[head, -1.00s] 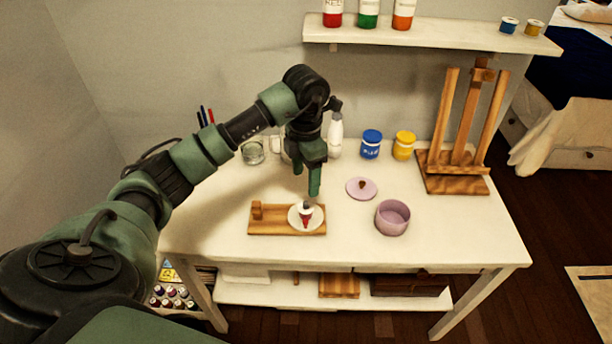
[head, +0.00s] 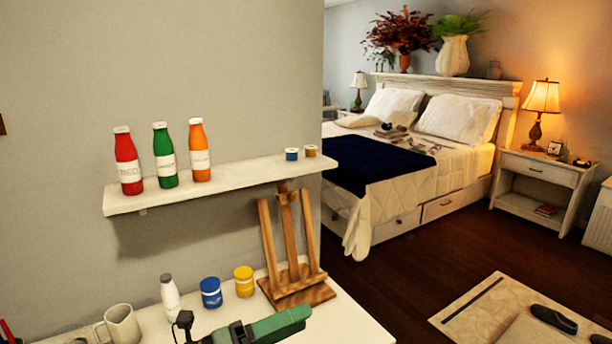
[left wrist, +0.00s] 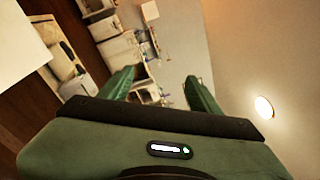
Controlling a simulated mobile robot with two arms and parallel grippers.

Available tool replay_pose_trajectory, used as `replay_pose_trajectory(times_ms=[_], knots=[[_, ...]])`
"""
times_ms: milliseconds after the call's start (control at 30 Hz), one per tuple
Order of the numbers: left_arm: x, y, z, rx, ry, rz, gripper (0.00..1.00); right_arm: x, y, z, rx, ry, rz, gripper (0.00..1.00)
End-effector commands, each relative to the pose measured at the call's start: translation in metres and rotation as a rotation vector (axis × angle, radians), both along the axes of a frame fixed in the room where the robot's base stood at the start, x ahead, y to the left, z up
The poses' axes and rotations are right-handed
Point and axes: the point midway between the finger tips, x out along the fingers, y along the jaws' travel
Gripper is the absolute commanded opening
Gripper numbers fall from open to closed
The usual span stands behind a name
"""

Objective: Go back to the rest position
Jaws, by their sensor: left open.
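My left gripper (head: 272,326) is at the bottom edge of the head view, in front of the white table (head: 345,318); only part of it shows. In the left wrist view its two green fingers (left wrist: 162,88) are spread apart with nothing held between them, and the room behind is tilted and far off. My right gripper is in neither view.
A wooden easel (head: 290,250), yellow jar (head: 244,281), blue jar (head: 211,292), white bottle (head: 170,298) and mug (head: 120,325) stand on the table. Above is a shelf (head: 230,178) with bottles. A bed (head: 440,170) stands beyond open floor.

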Motion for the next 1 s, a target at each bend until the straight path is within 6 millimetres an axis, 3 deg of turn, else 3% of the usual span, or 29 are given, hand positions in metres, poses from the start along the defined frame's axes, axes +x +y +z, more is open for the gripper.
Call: replay_pose_trajectory(times_ms=[100, 200, 267, 333, 433, 533, 600, 700, 833, 1000], knots=[[0.010, 0.027, 0.031, -0.337, 0.130, 0.185, 0.63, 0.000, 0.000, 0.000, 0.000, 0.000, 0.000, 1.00], [0.022, 0.069, 0.035, -0.591, 0.280, 0.368, 0.63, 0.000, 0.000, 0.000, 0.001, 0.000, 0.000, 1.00], [0.027, 0.097, 0.024, -0.727, 0.386, 0.485, 0.63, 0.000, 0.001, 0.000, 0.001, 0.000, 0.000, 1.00], [0.028, 0.130, 0.000, -0.868, 0.524, 0.631, 0.63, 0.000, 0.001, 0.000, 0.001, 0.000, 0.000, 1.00], [0.015, 0.171, -0.050, -1.035, 0.746, 0.843, 0.63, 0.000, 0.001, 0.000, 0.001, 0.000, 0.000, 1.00], [-0.015, 0.198, -0.112, -1.152, 0.992, 1.060, 0.63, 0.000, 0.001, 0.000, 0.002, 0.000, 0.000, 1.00], [-0.045, 0.207, -0.153, -1.200, 1.161, 1.199, 0.63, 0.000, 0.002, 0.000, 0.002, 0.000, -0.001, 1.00], [-0.088, 0.210, -0.195, -1.224, 1.365, 1.355, 0.63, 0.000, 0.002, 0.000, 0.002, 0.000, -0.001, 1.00], [-0.138, 0.205, -0.230, -1.213, 1.570, 1.500, 0.63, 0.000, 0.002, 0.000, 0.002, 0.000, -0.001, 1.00], [-0.194, 0.194, -0.256, -1.169, 1.780, 1.635, 0.63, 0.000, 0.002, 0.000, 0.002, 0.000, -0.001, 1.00]])
